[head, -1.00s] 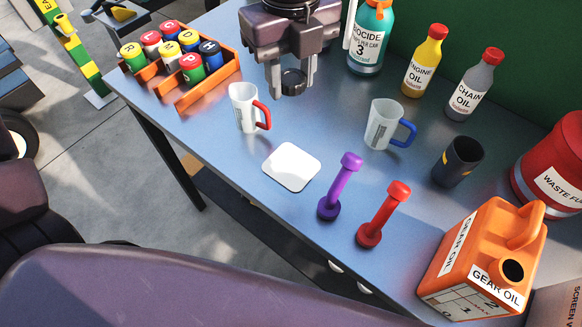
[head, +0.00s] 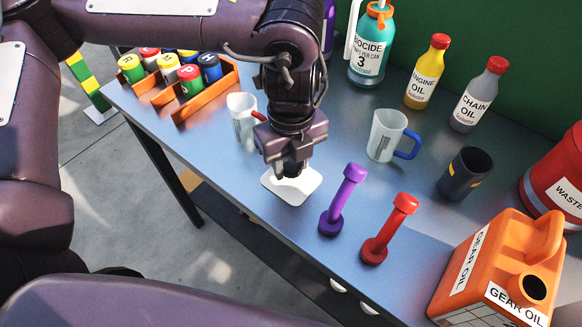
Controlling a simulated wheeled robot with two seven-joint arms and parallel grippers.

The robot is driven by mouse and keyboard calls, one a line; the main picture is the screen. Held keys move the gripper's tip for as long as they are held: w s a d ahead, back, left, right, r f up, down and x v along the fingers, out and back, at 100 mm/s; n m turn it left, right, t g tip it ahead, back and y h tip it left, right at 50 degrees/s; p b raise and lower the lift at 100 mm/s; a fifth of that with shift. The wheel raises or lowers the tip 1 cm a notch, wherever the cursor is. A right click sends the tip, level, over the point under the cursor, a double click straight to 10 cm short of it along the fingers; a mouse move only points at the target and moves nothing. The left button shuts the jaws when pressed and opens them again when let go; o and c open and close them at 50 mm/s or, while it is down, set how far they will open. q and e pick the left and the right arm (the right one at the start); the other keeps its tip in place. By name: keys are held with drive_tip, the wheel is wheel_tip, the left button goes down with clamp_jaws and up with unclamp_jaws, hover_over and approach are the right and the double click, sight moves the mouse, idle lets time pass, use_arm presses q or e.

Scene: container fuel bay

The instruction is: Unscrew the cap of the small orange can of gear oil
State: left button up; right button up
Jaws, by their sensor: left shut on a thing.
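The orange gear oil can (head: 472,272) stands at the lower right of the bench in the head view. Its neck (head: 533,288) is open, showing a dark hole with no cap on it. My left gripper (head: 290,173) is pointing down over the white square pad (head: 307,187). It is shut on the black cap, which is mostly hidden now by the gripper; I cannot tell whether the cap touches the pad. My right gripper is not in view.
A red-handled mug (head: 241,116) is close behind my gripper. A blue-handled mug (head: 385,138), dark cup (head: 465,174) and bottles (head: 427,72) stand further right.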

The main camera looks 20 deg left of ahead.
use_arm(q)
wheel_tip(320, 180, down, 2)
drive_tip(key=shift+f, duration=0.1)
drive_tip(key=o, duration=1.1)
drive_tip(key=shift+f, duration=0.1)
